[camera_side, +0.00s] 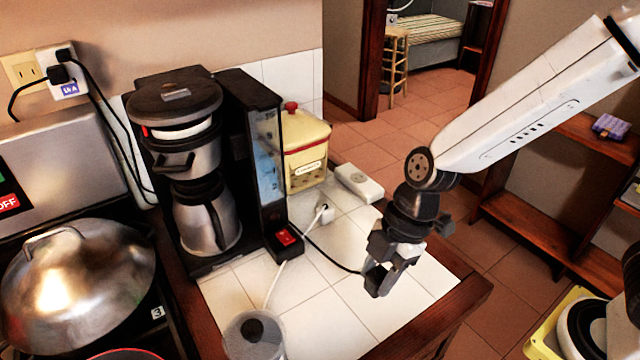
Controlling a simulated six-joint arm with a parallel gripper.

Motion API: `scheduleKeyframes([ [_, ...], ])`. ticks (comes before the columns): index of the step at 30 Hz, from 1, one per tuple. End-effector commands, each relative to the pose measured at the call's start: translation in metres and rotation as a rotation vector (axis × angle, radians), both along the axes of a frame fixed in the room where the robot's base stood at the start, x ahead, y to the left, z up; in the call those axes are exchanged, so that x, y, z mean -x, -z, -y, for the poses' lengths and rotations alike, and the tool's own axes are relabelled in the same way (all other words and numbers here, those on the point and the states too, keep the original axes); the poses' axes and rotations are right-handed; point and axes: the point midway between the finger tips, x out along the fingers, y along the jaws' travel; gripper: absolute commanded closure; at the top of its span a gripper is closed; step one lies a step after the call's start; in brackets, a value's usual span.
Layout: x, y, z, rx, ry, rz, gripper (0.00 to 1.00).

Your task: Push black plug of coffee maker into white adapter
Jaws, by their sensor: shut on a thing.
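The coffee maker (177,100) is black and steel and stands on the white tiled counter. Its black cord (332,256) runs over the tiles to my gripper (378,282). My gripper is low over the right part of the counter and shut on the cord's end, the black plug, which is mostly hidden between the dark fingers. A white adapter (358,182) lies on the counter behind my gripper, apart from it. Another white adapter (68,88) is on the wall at the upper left, with black plugs in it.
A white plug (325,212) with a white cord lies between the coffee maker and the counter adapter. A yellow canister (304,150) stands behind. A grinder-like appliance (254,338) is at the front. Tiles around my gripper are clear up to the wooden edge (462,296).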

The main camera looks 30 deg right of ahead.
Motion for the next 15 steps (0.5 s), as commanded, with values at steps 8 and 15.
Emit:
scheduleKeyframes([
  [8,0.000,0.000,0.000,0.000,0.000,0.001,1.00],
  [15,-0.015,0.000,0.003,0.000,0.053,0.001,1.00],
])
